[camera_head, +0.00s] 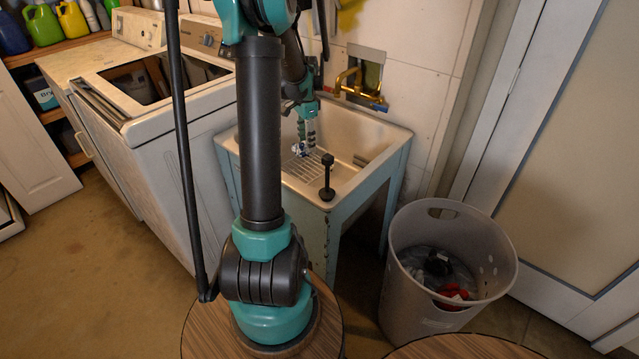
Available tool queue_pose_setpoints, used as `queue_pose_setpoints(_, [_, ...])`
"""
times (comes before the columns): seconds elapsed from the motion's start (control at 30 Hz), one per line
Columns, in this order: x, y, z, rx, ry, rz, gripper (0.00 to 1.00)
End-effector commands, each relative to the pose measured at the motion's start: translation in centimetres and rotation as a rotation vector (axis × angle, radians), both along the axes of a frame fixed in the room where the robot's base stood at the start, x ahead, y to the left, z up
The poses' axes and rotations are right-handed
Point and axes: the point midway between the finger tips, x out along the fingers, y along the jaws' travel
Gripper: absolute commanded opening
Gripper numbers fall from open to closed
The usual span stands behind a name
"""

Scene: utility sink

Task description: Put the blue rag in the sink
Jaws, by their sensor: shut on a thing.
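The sink (374,134) is a white basin on a pale blue-green stand, against the wall right of the washing machine. My gripper (304,143) reaches down over the left part of the basin, partly behind my own arm. It is shut on a small blue and white bit of cloth, the blue rag (299,150). The rag shows above the ribbed part of the basin. Most of it is hidden or too small to make out, and I cannot tell whether it touches the sink.
A brass faucet (358,87) is on the wall above. A washing machine (165,130) stands left, and a grey basket (410,290) holding dark and red cloth stands right. Open floor lies at lower left.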

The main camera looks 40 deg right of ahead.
Motion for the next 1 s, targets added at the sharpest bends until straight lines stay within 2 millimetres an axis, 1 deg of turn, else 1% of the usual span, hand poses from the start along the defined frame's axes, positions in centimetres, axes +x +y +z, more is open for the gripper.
queue_pose_setpoints(0.03, [-0.3, -0.4, -0.2, 0.0, 0.0, -0.028, 0.13])
queue_pose_setpoints(0.17, [-0.5, -0.8, -1.4, 0.0, 0.0, -0.059, 0.13])
queue_pose_setpoints(0.27, [-0.5, -0.8, -3.4, 0.0, 0.0, -0.06, 0.13])
queue_pose_setpoints(0.5, [-0.4, -0.8, -9.3, 0.0, 0.0, -0.057, 0.13])
queue_pose_setpoints(0.7, [-0.4, -0.8, -13.7, 0.0, 0.0, -0.057, 0.13])
queue_pose_setpoints(0.83, [-0.4, -0.8, -15.6, 0.0, 0.0, -0.056, 0.13])
queue_pose_setpoints(1.0, [-0.5, -0.7, -16.6, 0.0, 0.0, -0.056, 0.13])
